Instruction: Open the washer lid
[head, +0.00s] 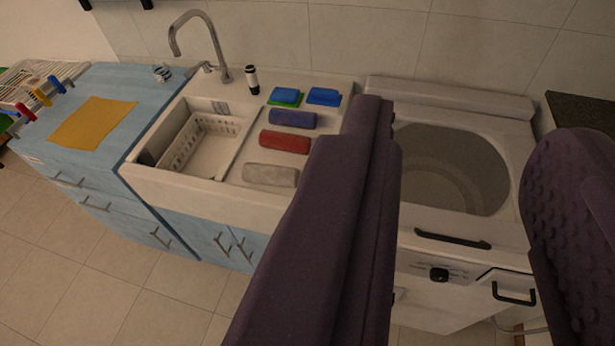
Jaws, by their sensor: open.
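The white washer (410,250) stands at the right of the head view. Its top lid looks down, with a large round grey window (455,165) through which the drum shows faintly. A black bar handle (452,238) sits at the lid's front edge. My gripper (472,118) is open and empty, with its two dark purple fingers wide apart. The left finger covers the washer's left side and the right finger covers part of its right side. The lid handle shows between the fingers; I cannot tell how far away it is.
A white sink (205,195) with a basket (203,140), faucet (200,45) and folded cloths (285,141) adjoins the washer. A blue cabinet (90,185) stands left. The washer front has a black knob (439,275) and a second handle (514,293). Tiled floor (75,280) is clear.

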